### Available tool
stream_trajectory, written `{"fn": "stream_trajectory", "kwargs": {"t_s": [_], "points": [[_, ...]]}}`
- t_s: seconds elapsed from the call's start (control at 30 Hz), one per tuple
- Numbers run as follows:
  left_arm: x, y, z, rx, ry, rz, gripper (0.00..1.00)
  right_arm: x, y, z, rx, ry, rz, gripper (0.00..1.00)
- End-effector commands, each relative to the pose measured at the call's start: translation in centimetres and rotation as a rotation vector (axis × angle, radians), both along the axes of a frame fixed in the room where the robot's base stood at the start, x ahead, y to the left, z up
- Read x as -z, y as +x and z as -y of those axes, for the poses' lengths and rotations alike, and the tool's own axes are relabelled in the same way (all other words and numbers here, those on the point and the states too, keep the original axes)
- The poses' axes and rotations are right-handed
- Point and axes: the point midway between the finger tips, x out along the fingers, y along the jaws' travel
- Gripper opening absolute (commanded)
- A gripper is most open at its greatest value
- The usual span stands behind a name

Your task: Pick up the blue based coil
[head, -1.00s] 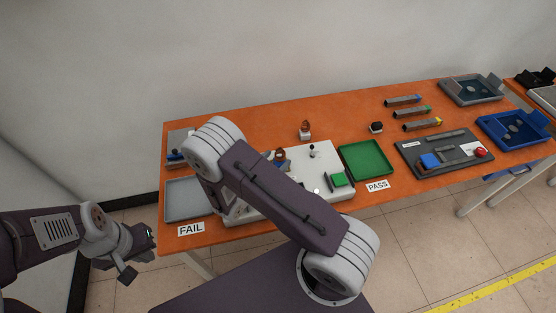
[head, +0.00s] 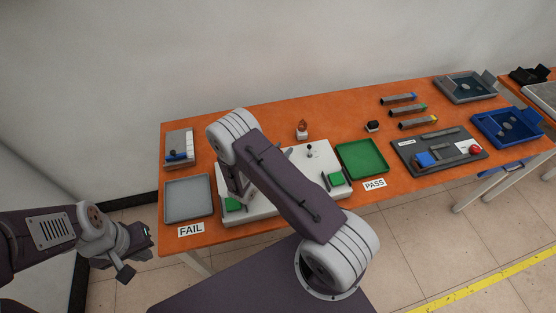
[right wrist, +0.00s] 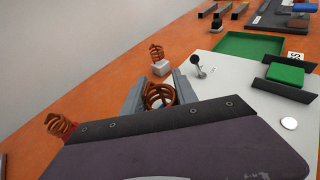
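In the right wrist view, a copper coil (right wrist: 159,95) stands between the two fingers of my right gripper (right wrist: 160,92). The fingers are apart, one on each side of the coil.
The white device (head: 317,157) lies under my right arm, with a small upright knob (right wrist: 199,68) near the fingers. A grey FAIL tray (head: 188,216) is left, a green PASS tray (head: 362,176) right. Open table (head: 258,122) lies behind the device.

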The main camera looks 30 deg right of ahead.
Motion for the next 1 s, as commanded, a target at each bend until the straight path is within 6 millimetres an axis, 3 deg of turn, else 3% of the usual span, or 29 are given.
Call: {"fn": "stream_trajectory", "kwargs": {"t_s": [0.37, 0.63, 1.0], "points": [[0.0, 0.0, 0.0, 0.000, 0.000, 0.000, 0.00, -0.4, 0.0, 0.0, 0.000, 0.000, 0.002, 0.00], [0.5, 0.0, 0.0, 0.000, 0.000, 0.000, 0.00, -4.4, 0.1, 0.0, 0.001, 0.000, 0.006, 0.00], [1.6, 0.0, 0.0, 0.000, 0.000, 0.000, 0.00, -9.2, -6.3, 6.1, 0.005, -0.001, 0.002, 0.00]]}}
